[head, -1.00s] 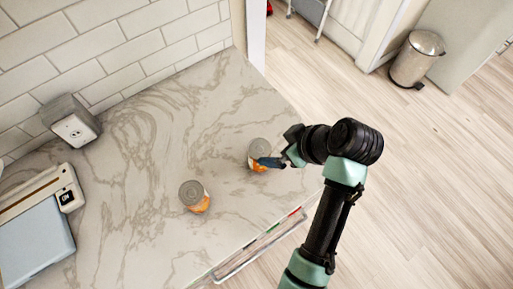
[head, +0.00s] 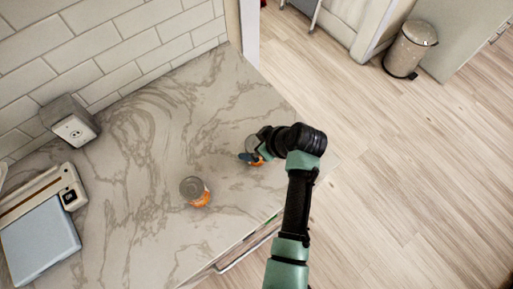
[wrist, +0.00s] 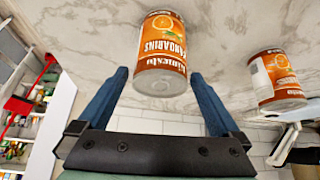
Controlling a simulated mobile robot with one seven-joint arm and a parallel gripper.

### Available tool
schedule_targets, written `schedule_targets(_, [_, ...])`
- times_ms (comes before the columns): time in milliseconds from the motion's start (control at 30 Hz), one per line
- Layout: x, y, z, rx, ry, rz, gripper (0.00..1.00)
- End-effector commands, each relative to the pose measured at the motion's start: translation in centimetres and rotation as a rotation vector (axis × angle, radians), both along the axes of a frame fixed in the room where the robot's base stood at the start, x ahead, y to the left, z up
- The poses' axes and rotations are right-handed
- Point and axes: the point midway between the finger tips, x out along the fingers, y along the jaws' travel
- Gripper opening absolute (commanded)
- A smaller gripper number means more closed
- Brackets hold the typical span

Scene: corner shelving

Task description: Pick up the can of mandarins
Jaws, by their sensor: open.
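An orange-labelled can of mandarins (wrist: 160,50) appears at the top centre of the wrist view, with "MANDARINS" on its label. My gripper (wrist: 160,77) is open, with one blue fingertip on either side of the can's near end. A gap shows at each side, so the fingers are around it but not closed on it. In the head view my gripper (head: 252,159) is at this can (head: 252,143), which is partly hidden by the wrist. A second, similar orange-labelled can (head: 195,191) stands to the left on the counter; it also shows at the right in the wrist view (wrist: 275,80).
Both cans stand on a marbled counter (head: 150,150). A wall outlet box (head: 70,122) and a flat grey-blue appliance (head: 40,240) are at the left. The counter's right edge is close to my gripper. Open floor and a bin (head: 410,48) lie beyond.

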Motion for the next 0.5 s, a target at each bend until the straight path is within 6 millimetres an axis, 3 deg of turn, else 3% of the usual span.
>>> schedule_targets(67, [0.00, 0.00, 0.01, 0.000, 0.000, 0.000, 1.00])
schedule_targets(500, [-0.01, -0.03, 0.04, 0.000, 0.000, 0.000, 0.23])
